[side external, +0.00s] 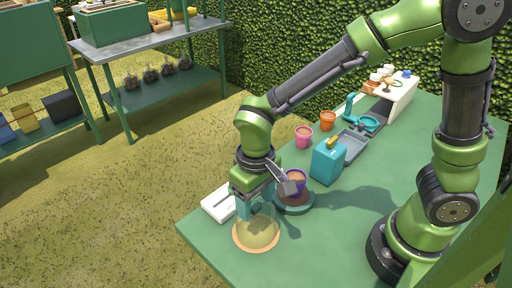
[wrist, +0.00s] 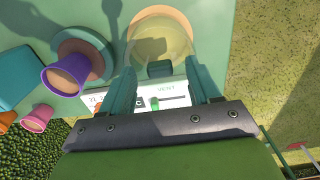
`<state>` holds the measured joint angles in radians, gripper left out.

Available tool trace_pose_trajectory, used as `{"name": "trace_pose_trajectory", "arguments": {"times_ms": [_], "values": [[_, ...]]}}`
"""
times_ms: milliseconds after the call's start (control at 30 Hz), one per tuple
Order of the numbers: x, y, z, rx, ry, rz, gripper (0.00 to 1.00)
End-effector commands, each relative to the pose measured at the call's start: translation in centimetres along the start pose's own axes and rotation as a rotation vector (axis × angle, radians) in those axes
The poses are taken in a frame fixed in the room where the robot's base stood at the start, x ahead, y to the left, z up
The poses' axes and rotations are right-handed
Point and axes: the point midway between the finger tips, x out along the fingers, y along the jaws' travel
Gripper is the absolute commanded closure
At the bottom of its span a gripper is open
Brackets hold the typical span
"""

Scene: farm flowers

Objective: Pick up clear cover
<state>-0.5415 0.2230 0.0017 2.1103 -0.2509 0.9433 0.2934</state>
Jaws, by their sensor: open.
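The clear cover (side external: 257,232) is a see-through dome standing on an orange-rimmed round base at the table's near left corner. In the wrist view the cover (wrist: 160,38) sits just ahead of my fingers, with a dark green knob (wrist: 158,69) towards me. My gripper (side external: 254,206) is above the dome, pointing down, its teal fingers overlapping the top of it in the side view. In the wrist view my gripper (wrist: 162,78) is open, with the knob showing between its fingertips. Whether the fingers touch the knob I cannot tell.
A white panel (side external: 217,203) marked VENT, with a slider, lies left of my gripper. A purple pot (side external: 296,178) on a teal saucer (side external: 293,210) stands close on the right. A teal box (side external: 327,163), pink pot (side external: 303,136) and orange pot (side external: 328,120) stand beyond.

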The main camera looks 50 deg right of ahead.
Motion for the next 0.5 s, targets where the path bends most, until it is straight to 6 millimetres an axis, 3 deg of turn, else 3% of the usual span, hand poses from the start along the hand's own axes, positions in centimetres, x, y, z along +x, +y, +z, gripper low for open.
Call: {"name": "trace_pose_trajectory", "arguments": {"times_ms": [200,500], "values": [[0.05,-0.01,-0.01,0.0,0.001,-0.001,0.4],[0.02,-0.01,-0.01,0.0,0.0,-0.001,0.86]]}}
